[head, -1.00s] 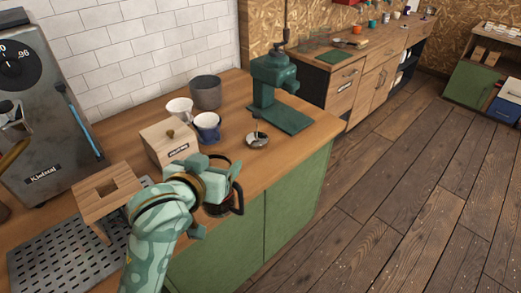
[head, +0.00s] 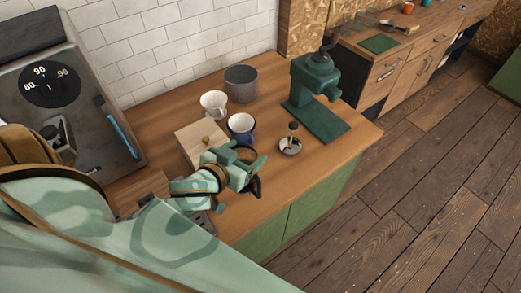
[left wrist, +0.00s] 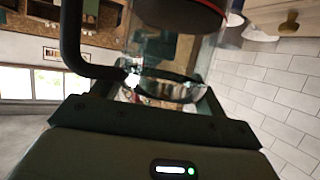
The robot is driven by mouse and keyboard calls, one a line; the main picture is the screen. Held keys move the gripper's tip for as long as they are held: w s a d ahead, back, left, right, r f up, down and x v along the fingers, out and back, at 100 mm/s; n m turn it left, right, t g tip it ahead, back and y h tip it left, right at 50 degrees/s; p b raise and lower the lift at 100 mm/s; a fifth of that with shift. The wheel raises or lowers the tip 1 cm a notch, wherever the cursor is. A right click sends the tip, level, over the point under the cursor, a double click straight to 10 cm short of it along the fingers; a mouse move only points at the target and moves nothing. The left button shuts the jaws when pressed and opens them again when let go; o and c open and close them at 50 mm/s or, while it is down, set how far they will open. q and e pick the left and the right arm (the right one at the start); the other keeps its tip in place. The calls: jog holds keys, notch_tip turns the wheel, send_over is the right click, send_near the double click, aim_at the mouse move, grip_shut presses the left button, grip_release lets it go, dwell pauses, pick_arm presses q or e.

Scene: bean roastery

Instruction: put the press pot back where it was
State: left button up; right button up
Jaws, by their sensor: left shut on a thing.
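The press pot shows in the head view mostly as a dark handle and rim (head: 256,187), near the counter's front edge. My left gripper (head: 243,166) is shut on it and hides most of its body. In the left wrist view, the glass press pot (left wrist: 182,50) lies just beyond the jaws, with its black handle (left wrist: 72,38) at left. I cannot tell whether the pot's base touches the counter. My right gripper is in neither view.
The espresso machine (head: 75,100) is at left. Bare counter lies right of the gripper.

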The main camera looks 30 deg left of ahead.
pick_arm(q)
jog(key=w+a+f+b, duration=0.2)
jog(key=w+f+b, duration=0.1)
jog(key=w+f, duration=0.9)
jog(key=shift+f, duration=0.1)
jog(key=o, duration=2)
jog(key=shift+f, duration=0.15)
jog(key=shift+o, duration=0.2)
